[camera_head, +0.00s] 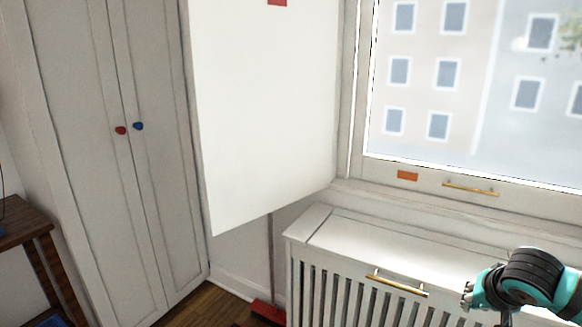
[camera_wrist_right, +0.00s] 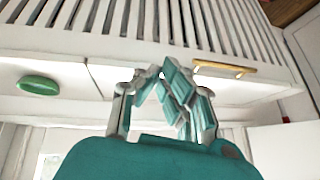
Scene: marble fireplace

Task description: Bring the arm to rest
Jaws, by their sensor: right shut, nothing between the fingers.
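My right arm comes in at the lower right of the head view. Its teal and grey gripper (camera_head: 469,292) is in front of the white slatted radiator cover (camera_head: 327,285), to the right of the cover's brass handle (camera_head: 397,284). In the right wrist view the gripper's fingers (camera_wrist_right: 172,78) are shut with nothing between them. Behind them in that view are the slats (camera_wrist_right: 110,18) and a brass handle (camera_wrist_right: 224,69), with the fingers apart from the handle in the picture. My left gripper is in neither view.
A tall white cabinet (camera_head: 80,150) with a red knob (camera_head: 121,131) and a blue knob (camera_head: 138,126) stands at the left. A large white panel (camera_head: 265,110) hangs beside the window (camera_head: 470,80). A green oval object (camera_wrist_right: 38,85) shows in the wrist view. A dark wooden table (camera_head: 22,222) is far left.

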